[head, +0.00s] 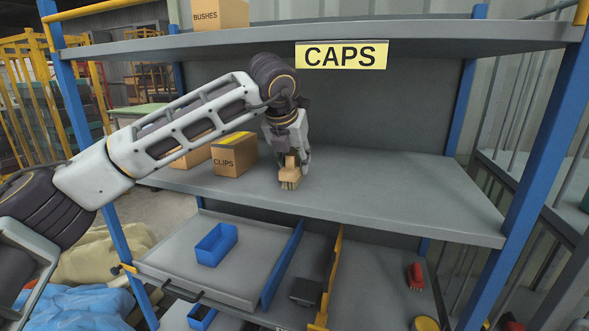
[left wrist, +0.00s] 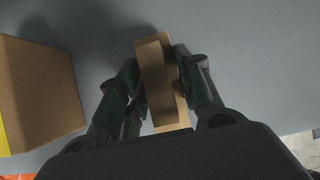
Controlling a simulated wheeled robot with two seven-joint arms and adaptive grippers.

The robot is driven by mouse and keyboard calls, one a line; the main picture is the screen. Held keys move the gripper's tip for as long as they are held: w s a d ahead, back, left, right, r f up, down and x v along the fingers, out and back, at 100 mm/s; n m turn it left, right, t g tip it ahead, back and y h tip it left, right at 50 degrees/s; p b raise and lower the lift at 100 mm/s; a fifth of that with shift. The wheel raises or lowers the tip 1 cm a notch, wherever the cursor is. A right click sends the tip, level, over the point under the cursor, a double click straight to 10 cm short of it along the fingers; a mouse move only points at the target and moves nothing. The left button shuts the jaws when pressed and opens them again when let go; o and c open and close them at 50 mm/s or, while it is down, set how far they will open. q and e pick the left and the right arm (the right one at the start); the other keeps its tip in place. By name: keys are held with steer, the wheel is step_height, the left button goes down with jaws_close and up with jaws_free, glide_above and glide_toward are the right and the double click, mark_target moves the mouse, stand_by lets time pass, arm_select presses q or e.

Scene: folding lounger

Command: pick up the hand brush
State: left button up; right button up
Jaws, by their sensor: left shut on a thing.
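The hand brush (head: 290,174) has a tan wooden body, with pale bristles pointing down. It is at the middle shelf, near the shelf's front edge and right of the CLIPS box. My left gripper (head: 289,158) points down and is shut on its wooden body. In the left wrist view, the brush's tan block (left wrist: 160,80) sits between the two dark fingers of the left gripper (left wrist: 158,88). I cannot tell whether the bristles touch the shelf. My right gripper is not in view.
The CLIPS box (head: 233,156) stands close on the left, with another carton behind it. The middle shelf (head: 400,190) is clear to the right. The upper shelf (head: 430,30) hangs above with a CAPS label. Below are a blue bin (head: 215,245) and a red item (head: 415,275).

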arm_select(q)
steer(key=shift+r, duration=0.1)
steer(key=shift+r+b, duration=0.35)
steer(key=shift+r, duration=0.25)
steer(key=shift+s, duration=0.1)
steer(key=s+a+b, duration=0.2)
steer(key=s, duration=0.6)
steer(key=s+a+b, duration=0.3)
steer(key=s, duration=0.6)
steer(key=shift+a+b, duration=0.3)
steer(key=shift+b, duration=0.05)
